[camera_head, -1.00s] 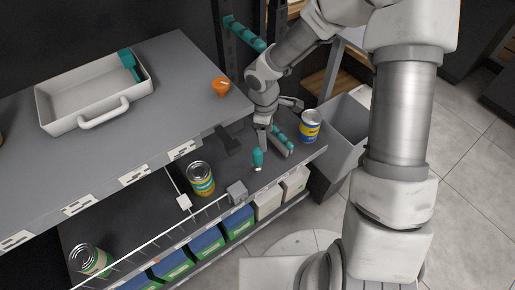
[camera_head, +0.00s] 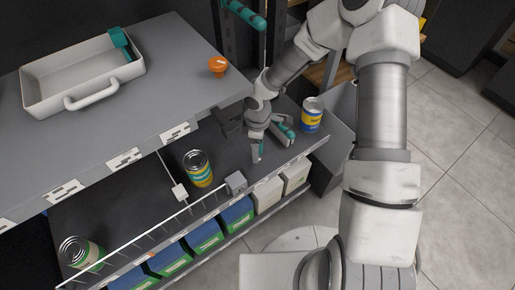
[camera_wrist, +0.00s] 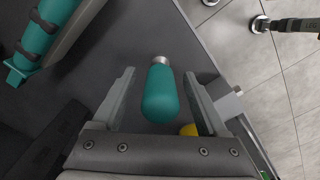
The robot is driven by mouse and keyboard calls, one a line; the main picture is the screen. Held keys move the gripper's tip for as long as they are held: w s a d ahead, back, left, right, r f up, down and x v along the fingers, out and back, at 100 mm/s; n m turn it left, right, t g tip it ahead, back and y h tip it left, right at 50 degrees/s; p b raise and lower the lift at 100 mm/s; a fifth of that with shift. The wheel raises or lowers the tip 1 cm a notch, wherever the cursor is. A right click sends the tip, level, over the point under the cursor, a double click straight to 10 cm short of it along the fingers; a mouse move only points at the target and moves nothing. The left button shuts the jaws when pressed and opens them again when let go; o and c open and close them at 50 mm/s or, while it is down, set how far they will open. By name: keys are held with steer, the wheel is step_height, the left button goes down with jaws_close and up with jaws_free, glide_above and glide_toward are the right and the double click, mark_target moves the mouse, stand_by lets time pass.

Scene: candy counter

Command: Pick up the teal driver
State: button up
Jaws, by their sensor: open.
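The teal driver (camera_wrist: 160,95) lies on the dark lower shelf, its rounded teal handle and short metal end showing in the wrist view. My gripper (camera_wrist: 160,76) is open, with one finger on each side of the handle. I see a gap on both sides. In the head view my gripper (camera_head: 264,147) is low over the shelf, and its finger hides most of the driver; only a sliver of teal (camera_head: 261,147) shows. A small yellow thing (camera_wrist: 190,129) shows beside the handle in the wrist view; I cannot tell what it is.
A teal and grey tool (camera_head: 284,130) lies close to my gripper. A blue and yellow can (camera_head: 312,115) stands right, another can (camera_head: 198,170) left, beside a grey block (camera_head: 235,183). A tray (camera_head: 44,103) and orange object (camera_head: 217,66) are on the upper shelf.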

jaws_close()
stand_by(0.3)
steer(key=shift+r, duration=0.1)
steer(key=shift+r+p, duration=0.35)
steer(key=shift+r, duration=0.25)
steer(key=r, duration=0.1)
steer(key=r+p, duration=0.1)
steer(key=d+r, duration=0.1)
steer(key=shift+s+r+p, duration=0.35)
steer(key=s+d+r+p, duration=0.3)
steer(key=s+d+r, duration=0.3)
steer(key=s+d, duration=0.1)
steer(key=shift+d, duration=0.35)
